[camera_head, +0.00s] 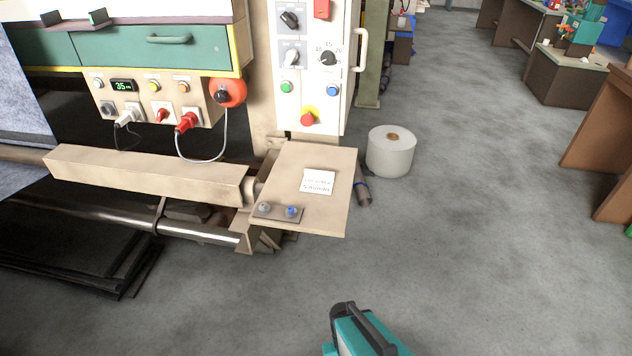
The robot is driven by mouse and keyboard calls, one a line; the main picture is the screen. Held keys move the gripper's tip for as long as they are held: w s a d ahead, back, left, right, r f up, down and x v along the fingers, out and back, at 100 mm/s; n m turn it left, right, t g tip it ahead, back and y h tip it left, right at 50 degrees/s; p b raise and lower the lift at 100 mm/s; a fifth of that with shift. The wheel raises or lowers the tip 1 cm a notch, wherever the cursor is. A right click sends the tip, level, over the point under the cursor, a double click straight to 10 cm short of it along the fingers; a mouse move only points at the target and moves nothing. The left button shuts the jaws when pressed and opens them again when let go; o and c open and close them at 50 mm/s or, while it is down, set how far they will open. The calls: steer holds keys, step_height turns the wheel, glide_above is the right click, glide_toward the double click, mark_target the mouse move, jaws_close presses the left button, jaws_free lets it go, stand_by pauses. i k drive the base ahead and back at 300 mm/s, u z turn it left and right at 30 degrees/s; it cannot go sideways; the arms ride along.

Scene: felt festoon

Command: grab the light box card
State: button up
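A small white card (317,181) with lines of dark print lies flat on a beige panel (335,215) that juts out from the machine's front right corner. The print is too small to read, so I cannot confirm that it is the light box card. Nothing covers the card. I cannot make out my gripper or its fingertips in this view.
A bracket with two knobs (278,212) sits on the panel's front left corner. A control column (318,75) rises behind it. A white roll (391,151) stands on the floor to the right. A teal and black object (362,333) is cut off below. Grey floor is open on the right.

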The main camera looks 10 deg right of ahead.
mark_target(314, 180)
steer(key=z, duration=0.4)
steer(key=k, duration=0.2)
steer(key=u, duration=3.5)
steer(key=k, duration=1.3)
steer(key=z, duration=0.35)
